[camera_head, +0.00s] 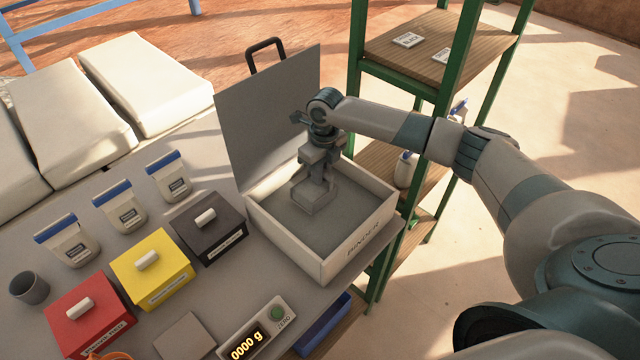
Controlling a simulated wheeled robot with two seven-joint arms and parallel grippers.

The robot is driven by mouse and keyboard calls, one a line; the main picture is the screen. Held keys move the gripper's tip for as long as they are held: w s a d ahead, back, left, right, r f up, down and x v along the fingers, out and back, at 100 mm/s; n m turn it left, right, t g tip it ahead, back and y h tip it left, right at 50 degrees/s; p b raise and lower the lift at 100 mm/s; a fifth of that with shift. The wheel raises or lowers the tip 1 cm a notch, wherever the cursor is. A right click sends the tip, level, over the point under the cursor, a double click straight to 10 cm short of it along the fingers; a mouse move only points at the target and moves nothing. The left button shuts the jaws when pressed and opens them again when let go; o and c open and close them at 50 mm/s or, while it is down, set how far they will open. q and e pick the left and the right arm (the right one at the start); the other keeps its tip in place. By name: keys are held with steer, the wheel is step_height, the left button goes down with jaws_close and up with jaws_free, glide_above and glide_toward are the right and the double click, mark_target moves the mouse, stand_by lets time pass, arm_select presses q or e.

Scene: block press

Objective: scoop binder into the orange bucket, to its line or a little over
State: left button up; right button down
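The binder box (372,246) is a white open bin labelled BINDER, its grey lid raised at the back. Grey binder (275,212) covers its floor. My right gripper (318,172) points down inside the box. It seems shut on a small grey scoop (312,200), which sits low at the binder's surface; how full it is cannot be told. The orange bucket (108,355) shows only as a bit of orange rim at the bottom left edge; its line and contents are out of view. My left gripper is not in view.
Red (88,318), yellow (150,268) and black (208,228) lidded boxes stand left of the binder box, with blue-topped bags (120,208) behind. A scale display (246,342) reads 0000 g. A grey cup (30,288) stands at left. A green-framed shelf (455,60) stands right.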

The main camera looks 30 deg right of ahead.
step_height(320, 180, up, 2)
steer(key=shift+w+d+r+p, duration=0.1)
steer(key=shift+p, duration=0.35)
step_height(320, 180, up, 2)
steer(key=shift+d+r+p, duration=0.1)
steer(key=shift+r+p, duration=0.05)
steer(key=shift+p, duration=0.2)
steer(key=shift+r, duration=0.4)
steer(key=shift+w+d+r, duration=0.1)
steer(key=shift+d+r, duration=0.15)
steer(key=shift+r, duration=0.95)
steer(key=shift+w+d+r, duration=0.1)
steer(key=shift+d+r, duration=0.1)
steer(key=shift+r, duration=1)
steer(key=shift+a, duration=0.1)
